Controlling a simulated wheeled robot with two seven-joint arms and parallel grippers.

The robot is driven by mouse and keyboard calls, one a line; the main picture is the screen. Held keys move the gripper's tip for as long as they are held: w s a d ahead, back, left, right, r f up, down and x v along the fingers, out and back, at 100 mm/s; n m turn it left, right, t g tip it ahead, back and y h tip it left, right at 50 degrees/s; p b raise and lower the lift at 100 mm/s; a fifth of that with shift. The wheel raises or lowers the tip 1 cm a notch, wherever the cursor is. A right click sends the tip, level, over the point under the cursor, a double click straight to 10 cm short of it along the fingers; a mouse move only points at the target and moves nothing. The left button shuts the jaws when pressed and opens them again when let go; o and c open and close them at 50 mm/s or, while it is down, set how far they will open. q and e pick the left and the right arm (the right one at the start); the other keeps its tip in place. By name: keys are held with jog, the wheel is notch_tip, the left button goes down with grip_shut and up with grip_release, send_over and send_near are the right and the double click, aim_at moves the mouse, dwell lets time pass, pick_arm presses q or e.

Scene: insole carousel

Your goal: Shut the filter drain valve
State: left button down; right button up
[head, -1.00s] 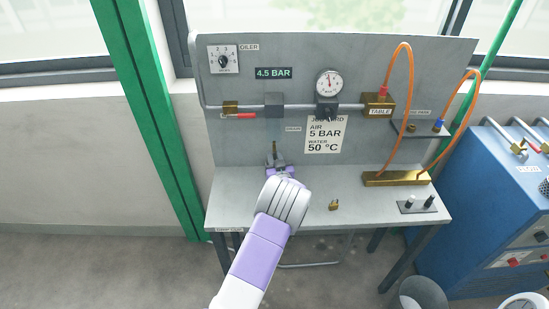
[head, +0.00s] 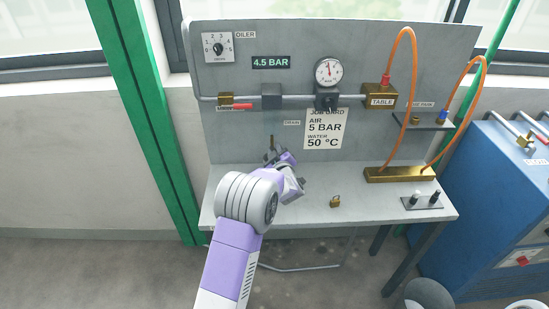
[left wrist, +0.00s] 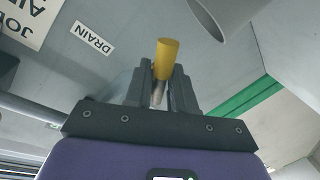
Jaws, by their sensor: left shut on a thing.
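My left gripper (head: 272,146) reaches up in front of the back panel, below the grey block (head: 271,96) on the pipe. In the left wrist view my left gripper (left wrist: 160,88) is shut on a short yellow handle (left wrist: 167,55), whose round end sticks out past the fingertips. A thin metal stem shows between the fingers. A DRAIN label (left wrist: 91,38) is on the panel beside it, and it also shows in the head view (head: 292,123). A grey cylinder (left wrist: 225,12) is close by. The valve body cannot be made out. My right gripper is out of view.
A brass padlock (head: 335,201) lies on the bench top (head: 385,200). A red-handled valve (head: 228,101), a gauge (head: 328,72) and a job card (head: 325,128) are on the panel. Orange hoses (head: 404,90) run to a brass bar (head: 400,174) at right.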

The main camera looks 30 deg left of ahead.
pick_arm(q)
jog(key=n+b, duration=0.2)
jog(key=n+h+b, duration=0.1)
jog(key=n+b, duration=0.2)
jog(key=shift+w+d+r+n+b, duration=0.1)
jog(key=shift+r+n+b, duration=0.05)
jog(key=shift+n+b, duration=0.15)
jog(key=shift+r+n+h+b, duration=0.2)
jog(key=shift+n+h+b, duration=0.3)
jog(key=shift+n+b, duration=0.4)
jog(key=shift+d+r+n+t, duration=0.15)
jog(key=shift+n+t, duration=0.25)
jog(key=shift+n, duration=0.4)
jog(key=shift+h, duration=0.4)
jog(key=c, duration=1.1)
grip_release()
jog(key=shift+r, duration=0.15)
jog(key=shift+r, duration=0.1)
